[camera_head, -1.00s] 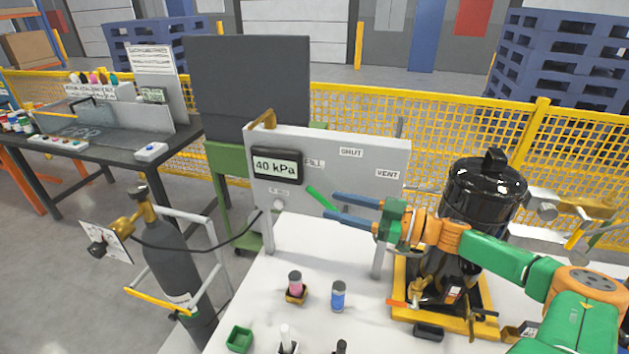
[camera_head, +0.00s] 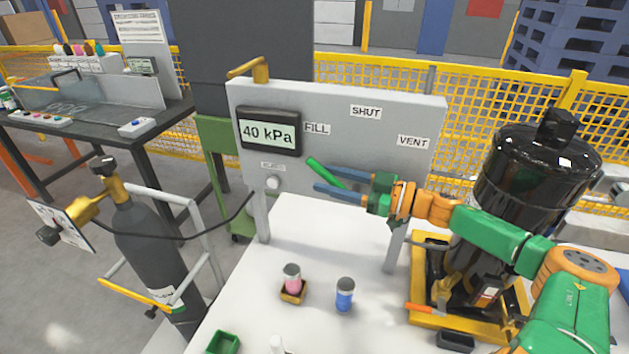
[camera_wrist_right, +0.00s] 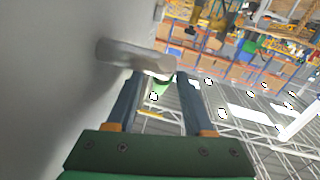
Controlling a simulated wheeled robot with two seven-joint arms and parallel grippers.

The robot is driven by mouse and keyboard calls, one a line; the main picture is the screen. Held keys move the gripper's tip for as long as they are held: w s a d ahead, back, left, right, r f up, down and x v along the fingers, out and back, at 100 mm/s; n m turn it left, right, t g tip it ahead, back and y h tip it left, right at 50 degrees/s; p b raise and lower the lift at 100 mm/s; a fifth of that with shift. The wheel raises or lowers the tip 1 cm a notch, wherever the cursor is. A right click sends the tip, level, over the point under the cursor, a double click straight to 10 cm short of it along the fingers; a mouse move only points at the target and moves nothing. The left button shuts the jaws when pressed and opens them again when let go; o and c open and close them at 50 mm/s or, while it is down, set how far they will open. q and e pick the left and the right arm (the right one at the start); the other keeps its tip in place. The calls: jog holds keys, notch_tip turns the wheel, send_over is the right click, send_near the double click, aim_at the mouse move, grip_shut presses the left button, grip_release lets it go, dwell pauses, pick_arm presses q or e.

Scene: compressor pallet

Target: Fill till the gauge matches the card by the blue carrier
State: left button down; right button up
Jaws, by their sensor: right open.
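The gauge (camera_head: 268,131) on the grey valve panel (camera_head: 345,108) reads 40 kPa. The panel carries the labels FILL (camera_head: 317,128), SHUT (camera_head: 366,112) and VENT (camera_head: 413,142). A green lever (camera_head: 327,173) on its front points up and left, toward FILL. My right gripper (camera_head: 322,178) is open with its blue fingers at the lever. In the right wrist view, a pale metal bar (camera_wrist_right: 135,57) crosses just beyond the fingertips (camera_wrist_right: 157,78), with a bit of green between them; contact cannot be told. I cannot make out a card by a blue carrier. My left gripper is out of view.
A black compressor (camera_head: 535,175) stands on a yellow pallet (camera_head: 424,270) at right. A pink bottle (camera_head: 292,277), a blue bottle (camera_head: 345,294) and a green tray (camera_head: 224,343) are on the white table (camera_head: 318,236). A grey cylinder (camera_head: 148,250) with a hose stands at left.

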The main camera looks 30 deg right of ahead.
aim_at(323, 177)
jog(key=shift+r+x, duration=0.25)
jog(key=shift+x, duration=0.85)
jog(key=shift+p+x, duration=0.45)
jog(key=shift+x, duration=0.45)
jog(key=shift+f, duration=0.2)
grip_shut()
